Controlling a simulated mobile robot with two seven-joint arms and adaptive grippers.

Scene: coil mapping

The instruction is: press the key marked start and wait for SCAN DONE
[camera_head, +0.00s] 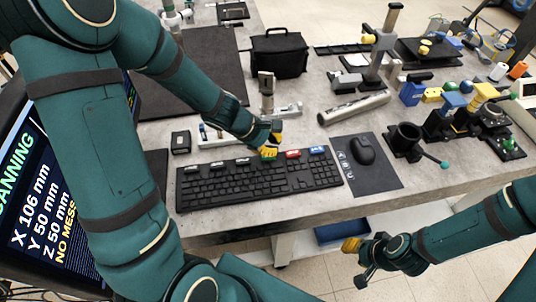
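A black keyboard (235,188) lies on the grey table, with labelled keys along its back edge. A red-labelled key (292,153) and a blue-labelled key (316,149) show at the right, white-labelled keys at the left. My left gripper (270,151) looks shut and empty, its yellow tips at a green-marked key that they partly hide. I cannot tell whether they touch it or read its label. A screen (40,200) at the left shows "...ANNING", X 106 mm, Y 50 mm, Z 50 mm, partly hidden by my arm. My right gripper (357,262) appears open and empty beyond the table's front edge.
A mouse (362,150) on a dark pad (385,176) lies right of the keyboard. A black bag (279,54), a metal cylinder (354,108) and a black holder (404,139) stand behind and to the right. A small black box (181,142) is behind the keyboard.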

